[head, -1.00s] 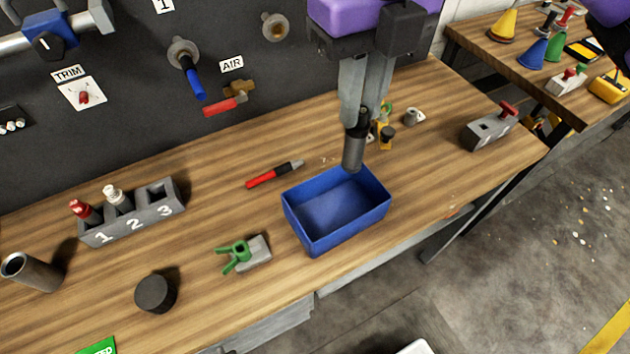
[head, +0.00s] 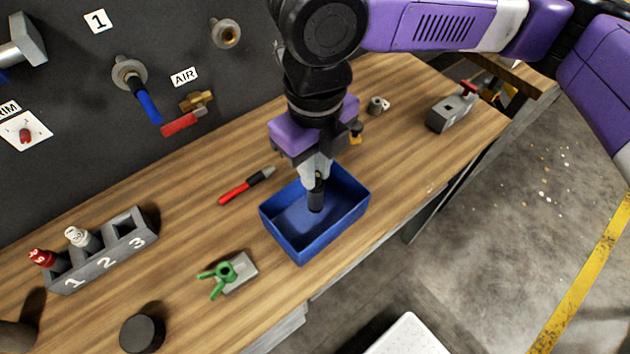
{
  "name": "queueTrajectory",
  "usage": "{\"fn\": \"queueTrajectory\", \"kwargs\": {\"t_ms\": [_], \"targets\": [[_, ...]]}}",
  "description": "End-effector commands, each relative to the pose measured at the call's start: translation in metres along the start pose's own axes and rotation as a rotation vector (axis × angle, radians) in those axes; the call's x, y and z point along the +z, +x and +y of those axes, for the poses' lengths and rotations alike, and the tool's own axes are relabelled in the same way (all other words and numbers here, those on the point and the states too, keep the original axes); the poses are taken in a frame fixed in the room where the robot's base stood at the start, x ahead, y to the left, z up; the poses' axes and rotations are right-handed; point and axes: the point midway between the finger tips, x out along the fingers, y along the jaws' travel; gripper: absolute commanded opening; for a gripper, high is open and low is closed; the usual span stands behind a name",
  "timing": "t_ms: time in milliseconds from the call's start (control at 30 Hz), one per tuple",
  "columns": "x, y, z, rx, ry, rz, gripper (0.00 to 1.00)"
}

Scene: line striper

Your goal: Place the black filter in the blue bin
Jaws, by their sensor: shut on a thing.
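The black filter (head: 316,197) is a small dark cylinder, held upright between the fingers of my gripper (head: 317,178). My gripper is shut on it and points down over the blue bin. The blue bin (head: 290,240) is an open rectangular box on the wooden bench. The filter's lower end shows against the bin's inside; I cannot tell whether it touches the floor of the bin. My gripper and wrist hide part of the bin's back rim.
A red marker-like tool (head: 246,186) lies left of the bin. A grey block with a green handle (head: 232,275) sits front left. A black round puck (head: 142,333) and a numbered rack (head: 102,255) are farther left. A grey block (head: 452,112) stands right.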

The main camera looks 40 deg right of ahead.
Motion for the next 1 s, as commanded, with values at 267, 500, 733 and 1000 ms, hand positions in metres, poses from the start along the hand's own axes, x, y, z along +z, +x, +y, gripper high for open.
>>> {"fn": "queueTrajectory", "kwargs": {"t_ms": [267, 500, 733, 1000], "targets": [[0.000, 0.026, 0.000, 0.000, 0.002, 0.002, 0.00], [0.000, 0.046, 0.000, 0.000, 0.001, 0.000, 0.00], [0.000, 0.047, 0.000, 0.000, 0.001, -0.001, 0.00], [0.000, 0.049, 0.000, 0.000, 0.001, -0.001, 0.39]]}}
